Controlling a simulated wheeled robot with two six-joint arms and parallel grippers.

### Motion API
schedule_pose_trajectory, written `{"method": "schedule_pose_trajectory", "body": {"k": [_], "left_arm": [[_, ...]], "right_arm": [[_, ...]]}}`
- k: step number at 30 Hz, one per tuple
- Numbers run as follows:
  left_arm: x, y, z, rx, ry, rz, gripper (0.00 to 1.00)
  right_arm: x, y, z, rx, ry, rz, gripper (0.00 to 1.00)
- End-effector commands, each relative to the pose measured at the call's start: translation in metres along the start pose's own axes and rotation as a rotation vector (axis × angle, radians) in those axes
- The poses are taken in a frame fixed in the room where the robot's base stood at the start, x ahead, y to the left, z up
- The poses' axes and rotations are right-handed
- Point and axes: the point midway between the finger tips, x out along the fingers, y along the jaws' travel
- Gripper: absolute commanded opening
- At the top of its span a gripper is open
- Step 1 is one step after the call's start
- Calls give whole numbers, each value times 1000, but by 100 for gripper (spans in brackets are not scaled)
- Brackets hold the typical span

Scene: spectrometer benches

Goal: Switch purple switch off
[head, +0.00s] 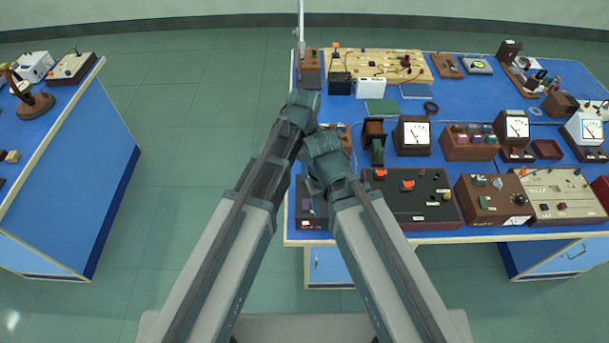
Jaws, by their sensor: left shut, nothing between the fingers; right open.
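A small purple switch (306,204) shows on a dark brown box (318,224) at the left front corner of the right-hand blue bench. A red patch sits just below it on the box's front. Whether the switch is on or off is too small to tell. My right gripper (315,185) is open, close behind and above the purple switch; its fingers are mostly hidden by my wrist. I cannot tell whether it touches the switch. My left gripper (303,101) is shut and empty, farther back over the bench's left edge.
A dark panel (419,205) with orange-red parts stands right of the brown box. Several meters (412,135) and a brown box with purple-pink tops (470,142) stand behind. A second blue bench (75,160) is at left, with open floor between.

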Motion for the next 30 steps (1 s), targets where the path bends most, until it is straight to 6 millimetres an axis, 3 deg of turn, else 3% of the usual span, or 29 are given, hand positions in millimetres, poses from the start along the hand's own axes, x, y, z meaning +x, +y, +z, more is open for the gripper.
{"method": "schedule_pose_trajectory", "body": {"k": [1,21,30], "left_arm": [[12,0,0,0,0,0,0],[108,1,0,1,0,0,0],[125,0,0,0,0,0,0]], "right_arm": [[12,-1,-1,-1,0,0,57],[106,-10,-6,0,0,1,57],[123,-12,-7,0,0,1,57]]}}
